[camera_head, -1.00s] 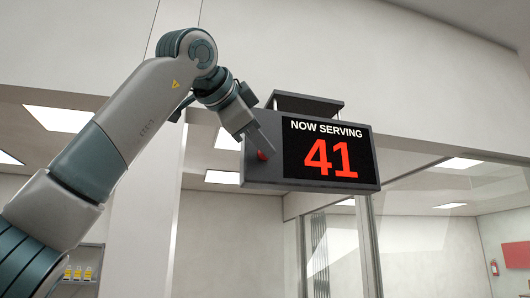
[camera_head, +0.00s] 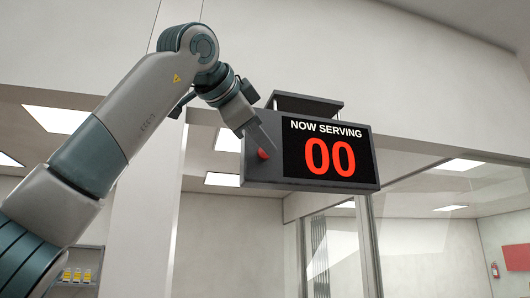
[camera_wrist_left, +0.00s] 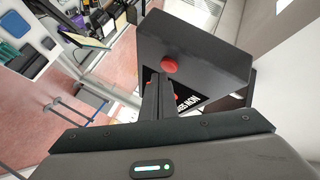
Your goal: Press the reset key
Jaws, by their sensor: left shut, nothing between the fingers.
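The now-serving display (camera_head: 331,158) hangs high ahead of me and reads "00" in red. My right gripper is in neither view.
A bracket (camera_head: 307,104) carries the display from above. Glass panels (camera_head: 420,235) stand below and to the right. A pale wall post (camera_head: 150,200) stands left of the display. In the left wrist view, a pink floor (camera_wrist_left: 85,65) and shelves lie far below.

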